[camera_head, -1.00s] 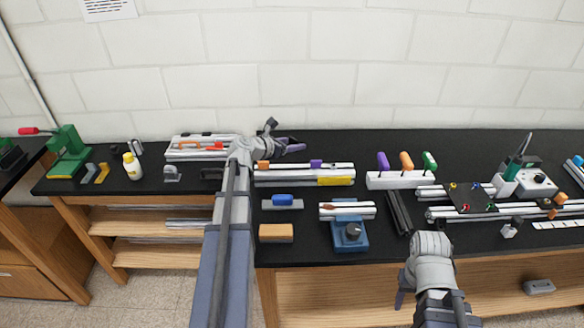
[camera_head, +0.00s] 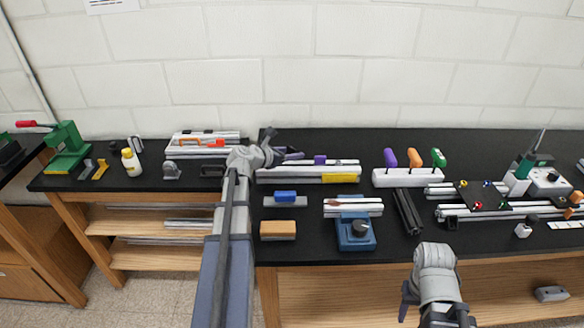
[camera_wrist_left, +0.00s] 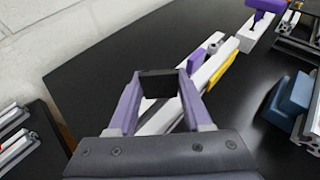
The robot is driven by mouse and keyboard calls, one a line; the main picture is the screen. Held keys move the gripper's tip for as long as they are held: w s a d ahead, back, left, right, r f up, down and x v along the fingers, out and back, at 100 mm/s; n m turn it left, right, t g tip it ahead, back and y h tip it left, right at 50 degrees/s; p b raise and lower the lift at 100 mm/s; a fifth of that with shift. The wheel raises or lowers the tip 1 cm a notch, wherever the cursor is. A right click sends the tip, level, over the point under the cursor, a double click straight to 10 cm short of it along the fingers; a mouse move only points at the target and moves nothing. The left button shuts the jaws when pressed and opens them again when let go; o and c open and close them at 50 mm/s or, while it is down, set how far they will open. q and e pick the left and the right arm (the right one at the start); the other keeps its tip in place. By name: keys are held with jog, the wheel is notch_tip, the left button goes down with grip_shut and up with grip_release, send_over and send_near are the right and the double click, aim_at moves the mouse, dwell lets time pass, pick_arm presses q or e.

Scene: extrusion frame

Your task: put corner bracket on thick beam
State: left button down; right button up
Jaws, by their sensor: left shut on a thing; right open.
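My left gripper (camera_head: 290,155) is over the back of the black worktop, beside the left end of the silver beams. In the left wrist view its purple fingers (camera_wrist_left: 158,88) are shut on a small black piece (camera_wrist_left: 158,84), apparently the corner bracket; its exact shape is hard to tell. A pale thick beam (camera_head: 308,178) with a purple piece and a yellow block on it lies just right of the gripper. In the wrist view this beam (camera_wrist_left: 205,72) runs from below the fingers to the upper right; its near end is partly hidden. My right gripper (camera_head: 409,300) is open and empty in front of the table edge.
A blue fixture (camera_head: 355,232) with beams, a blue-handled block (camera_head: 285,197) and a brush-like block (camera_head: 278,230) stand in front. A white rack (camera_head: 408,178) with coloured handles stands to the right. The worktop behind the beams is mostly clear.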

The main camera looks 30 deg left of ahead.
aim_at(292, 168)
pick_arm(q)
jog(key=shift+f+b, duration=1.8)
jog(key=shift+b, duration=0.05)
jog(key=shift+f, duration=0.2)
jog(key=shift+c, duration=1.7)
grip_release()
jog(key=shift+r, duration=0.1)
jog(key=shift+r, duration=0.1)
jog(key=p+v, duration=0.4)
jog(key=v, duration=0.8)
jog(key=shift+p, duration=0.3)
